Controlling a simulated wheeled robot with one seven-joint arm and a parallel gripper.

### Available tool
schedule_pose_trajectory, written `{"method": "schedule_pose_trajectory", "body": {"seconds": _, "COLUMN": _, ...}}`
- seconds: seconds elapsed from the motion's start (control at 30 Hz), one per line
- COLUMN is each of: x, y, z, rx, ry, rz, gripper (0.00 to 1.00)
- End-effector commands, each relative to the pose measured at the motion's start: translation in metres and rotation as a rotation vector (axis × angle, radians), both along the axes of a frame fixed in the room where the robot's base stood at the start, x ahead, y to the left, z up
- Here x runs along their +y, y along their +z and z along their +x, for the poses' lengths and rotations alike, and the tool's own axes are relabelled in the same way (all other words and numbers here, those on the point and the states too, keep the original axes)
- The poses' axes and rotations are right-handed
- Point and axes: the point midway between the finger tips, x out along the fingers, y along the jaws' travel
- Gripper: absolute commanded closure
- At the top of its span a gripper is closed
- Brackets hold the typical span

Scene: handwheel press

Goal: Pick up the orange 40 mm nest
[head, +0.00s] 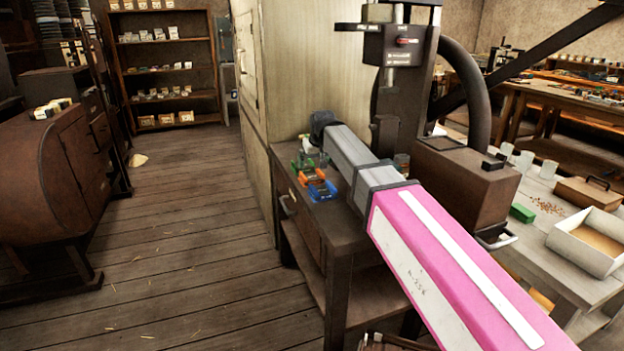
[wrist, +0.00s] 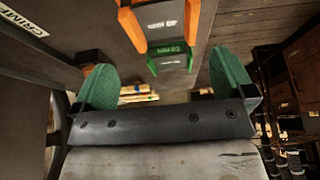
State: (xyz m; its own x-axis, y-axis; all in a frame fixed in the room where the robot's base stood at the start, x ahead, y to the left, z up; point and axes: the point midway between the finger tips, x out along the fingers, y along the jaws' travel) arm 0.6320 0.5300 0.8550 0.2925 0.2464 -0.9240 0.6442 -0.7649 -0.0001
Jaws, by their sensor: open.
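The orange nest (wrist: 158,22) shows at the top of the wrist view, a U-shaped piece with a dark face and a small pale label too blurred to read. A green nest (wrist: 170,59) is just below it in that view. My gripper (wrist: 162,74) has its two green fingers spread wide with nothing between them; the orange nest is beyond the fingertips and apart from them. In the head view, orange parts (head: 323,189) sit among blue and green ones on the dark bench. My gripper's fingers are hidden there behind my arm.
The dark bench (head: 338,238) stands against a pale cabinet (head: 312,75). The press (head: 466,178) rises at its right. A sign reading "CRIMP" (wrist: 22,20) is at the wrist view's upper left. A white table (head: 550,228) with an open box stands right.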

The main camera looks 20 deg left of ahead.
Motion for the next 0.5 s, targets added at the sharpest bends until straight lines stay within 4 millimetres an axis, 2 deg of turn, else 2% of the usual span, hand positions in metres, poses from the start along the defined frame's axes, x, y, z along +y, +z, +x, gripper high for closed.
{"method": "schedule_pose_trajectory", "body": {"seconds": 0.27, "x": 0.004, "y": -0.019, "z": 0.002, "rx": 0.0, "ry": 0.0, "rz": 0.0, "gripper": 0.0}}
{"method": "schedule_pose_trajectory", "body": {"seconds": 0.5, "x": 0.012, "y": -0.05, "z": 0.008, "rx": 0.001, "ry": 0.0, "rz": -0.001, "gripper": 0.0}}
